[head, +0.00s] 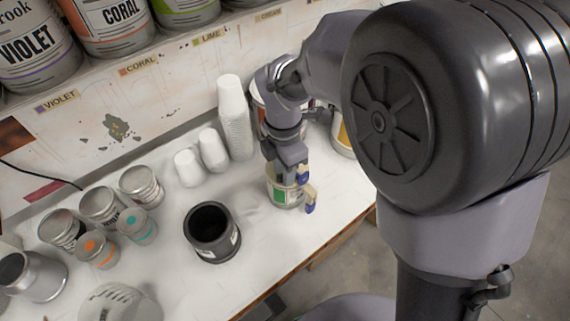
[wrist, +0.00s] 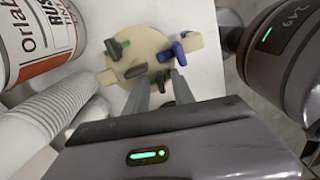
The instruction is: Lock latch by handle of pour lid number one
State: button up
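The pour lid (wrist: 140,52) is a round beige disc with side tabs, seen from above in the wrist view. It carries a green-marked dark handle (wrist: 117,48), a dark grey latch piece (wrist: 129,71) and a blue handle (wrist: 171,52) at its right. My gripper (wrist: 162,78) reaches over the near edge of the lid, its two grey fingers a little apart; a small dark part shows near their tips, contact unclear. In the head view the lid sits on a can with a green label (head: 286,195), with blue parts (head: 310,208) at its right. My gripper is above it, mostly hiding the lid.
Stacks of white cups (head: 235,115) stand behind and left of the can. An open black container (head: 211,230) and several small cans (head: 140,184) are to the left. A large labelled can (wrist: 38,40) is close at the wrist view's left. The table edge lies to the right.

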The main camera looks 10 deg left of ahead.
grip_shut()
jog(key=shift+r+m, duration=0.1)
jog(key=shift+m, duration=0.4)
jog(key=m+p, duration=0.1)
jog(key=m, duration=0.1)
jog(key=shift+s+m, duration=0.1)
jog(key=shift+m, duration=0.3)
jog(key=m, duration=0.3)
jog(key=shift+m+p, duration=0.3)
jog(key=shift+p, duration=0.05)
jog(key=m, duration=0.3)
jog(key=shift+s, duration=0.1)
jog(key=shift+s+m, duration=0.1)
jog(key=shift+m, duration=2)
